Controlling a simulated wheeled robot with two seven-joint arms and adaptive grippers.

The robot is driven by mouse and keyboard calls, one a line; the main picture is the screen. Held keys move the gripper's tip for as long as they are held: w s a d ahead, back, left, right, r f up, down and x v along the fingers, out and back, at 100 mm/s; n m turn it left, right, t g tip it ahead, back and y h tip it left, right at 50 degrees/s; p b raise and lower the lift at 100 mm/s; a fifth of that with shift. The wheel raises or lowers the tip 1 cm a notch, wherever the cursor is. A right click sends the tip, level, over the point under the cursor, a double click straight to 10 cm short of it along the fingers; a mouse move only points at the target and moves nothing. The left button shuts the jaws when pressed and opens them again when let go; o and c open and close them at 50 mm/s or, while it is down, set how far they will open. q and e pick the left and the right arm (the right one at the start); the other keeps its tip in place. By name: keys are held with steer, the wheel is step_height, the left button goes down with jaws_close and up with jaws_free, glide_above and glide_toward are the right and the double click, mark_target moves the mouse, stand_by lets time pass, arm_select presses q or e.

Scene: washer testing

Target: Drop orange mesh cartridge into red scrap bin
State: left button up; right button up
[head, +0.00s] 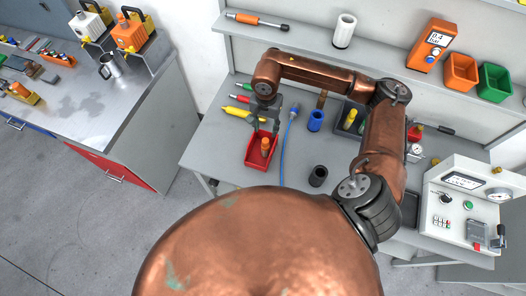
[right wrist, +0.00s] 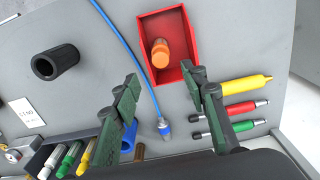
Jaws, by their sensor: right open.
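The red scrap bin (head: 250,158) stands on the grey workbench below my right gripper; it also shows in the right wrist view (right wrist: 187,22). The orange mesh cartridge (right wrist: 160,52) is inside the bin, apart from my fingers, and looks roughly upright. In the head view the cartridge (head: 265,145) shows as a small orange piece within the red walls. My right gripper (head: 264,122) is open and empty above the bin. In the right wrist view its two dark green fingers (right wrist: 160,82) are spread, with the bin beyond their tips. My left gripper is not in view.
A blue cable (right wrist: 130,52) runs beside the bin. Yellow (right wrist: 240,84) and red tools lie on its other side. A black hollow cylinder (head: 318,176) and a blue one (head: 316,121) stand nearby. A gauge box (head: 462,205) is at the right.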

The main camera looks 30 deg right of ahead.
step_height(320, 180, up, 9)
steer(key=shift+r, duration=0.15)
stand_by(0.6)
